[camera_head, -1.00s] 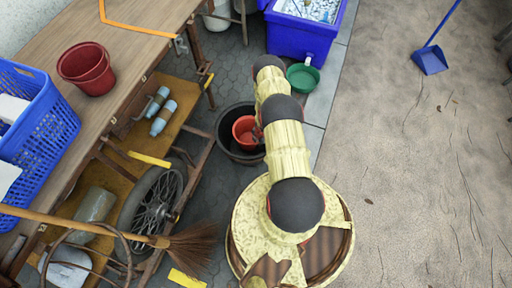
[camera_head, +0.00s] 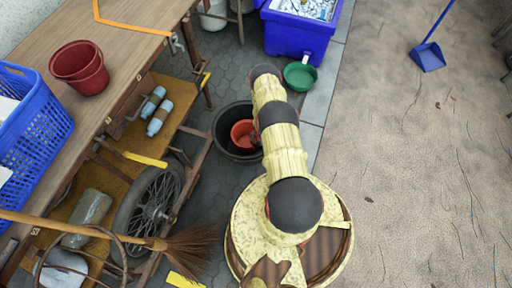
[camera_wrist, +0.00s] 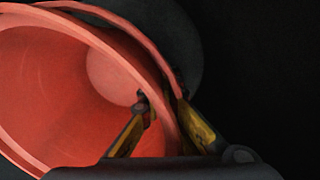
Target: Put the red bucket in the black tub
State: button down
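The red bucket (camera_head: 241,132) shows inside the black tub (camera_head: 222,128) on the paving in the head view, at its right side. In the wrist view the bucket (camera_wrist: 60,95) fills the left with its open mouth and appears tilted. My gripper (camera_wrist: 162,97) straddles the bucket's wall, one finger inside and one outside. The fingers converge and look shut on the wall. In the head view my arm hides the gripper and the tub's right edge. Whether the bucket rests on the tub's floor is hidden.
A darker red bucket (camera_head: 80,68) stands on the wooden table (camera_head: 125,52) beside a blue basket (camera_head: 38,130). A wheel (camera_head: 152,205) and a broom (camera_head: 185,246) lie left of the tub. A blue bin (camera_head: 292,35) and green bowl (camera_head: 299,76) are beyond. Open ground lies right.

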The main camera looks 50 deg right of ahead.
jog(key=shift+f, duration=0.25)
jog(key=c, duration=2)
grip_release()
jog(key=shift+c, duration=0.2)
